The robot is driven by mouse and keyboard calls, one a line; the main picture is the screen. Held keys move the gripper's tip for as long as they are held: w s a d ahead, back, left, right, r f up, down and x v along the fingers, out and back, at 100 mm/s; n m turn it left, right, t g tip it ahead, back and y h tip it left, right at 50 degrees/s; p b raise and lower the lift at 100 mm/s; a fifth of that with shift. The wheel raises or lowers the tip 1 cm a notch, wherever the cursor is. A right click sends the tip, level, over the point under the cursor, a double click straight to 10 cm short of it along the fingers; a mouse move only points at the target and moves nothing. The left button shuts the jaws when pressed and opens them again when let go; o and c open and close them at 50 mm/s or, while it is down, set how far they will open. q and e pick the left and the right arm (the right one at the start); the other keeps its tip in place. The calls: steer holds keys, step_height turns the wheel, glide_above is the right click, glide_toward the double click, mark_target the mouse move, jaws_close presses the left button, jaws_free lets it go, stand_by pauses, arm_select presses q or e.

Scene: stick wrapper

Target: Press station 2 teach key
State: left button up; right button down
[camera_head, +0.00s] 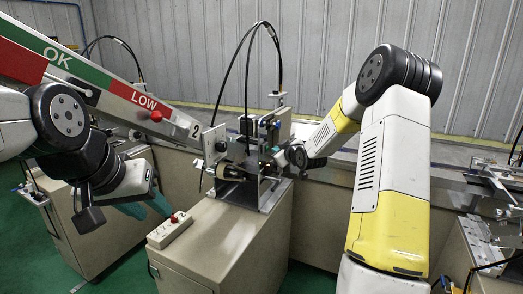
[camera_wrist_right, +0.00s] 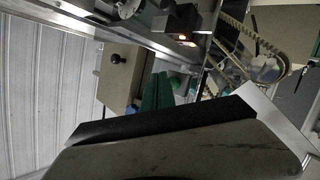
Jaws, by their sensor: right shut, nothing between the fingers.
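The station marked 2 (camera_head: 195,130) has a machine head (camera_head: 250,160) on a beige cabinet. I cannot make out which part is the teach key. In the right wrist view, a small dark box (camera_wrist_right: 182,22) with lit orange spots is at the top, beyond the fingertips. My right gripper (camera_head: 272,165) reaches in from the right at the machine head, its fingertips partly hidden there. Its green fingers (camera_wrist_right: 158,92) are shut and empty in the wrist view; contact cannot be told. My left gripper (camera_head: 148,208) hangs left of the cabinet, teal fingers apart and empty.
A white control box (camera_head: 168,232) with a red knob lies on the cabinet top (camera_head: 225,235). The slanted OK/LOW board (camera_head: 105,92) is behind my left arm. Black cables (camera_head: 247,75) arch above the machine. A belt and pulley (camera_wrist_right: 262,65) show in the wrist view.

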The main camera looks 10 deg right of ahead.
steer(key=shift+w+a, duration=0.15)
steer(key=shift+a, duration=0.1)
steer(key=shift+w+a, duration=0.25)
steer(key=shift+a, duration=0.15)
stand_by(0.7)
stand_by(0.3)
steer(key=shift+s+d, duration=0.5)
steer(key=shift+d, duration=0.25)
steer(key=shift+s+d, duration=0.7)
steer(key=shift+d, duration=0.35)
steer(key=shift+s+d, duration=0.7)
steer(key=shift+d, duration=0.3)
steer(key=shift+r, duration=0.1)
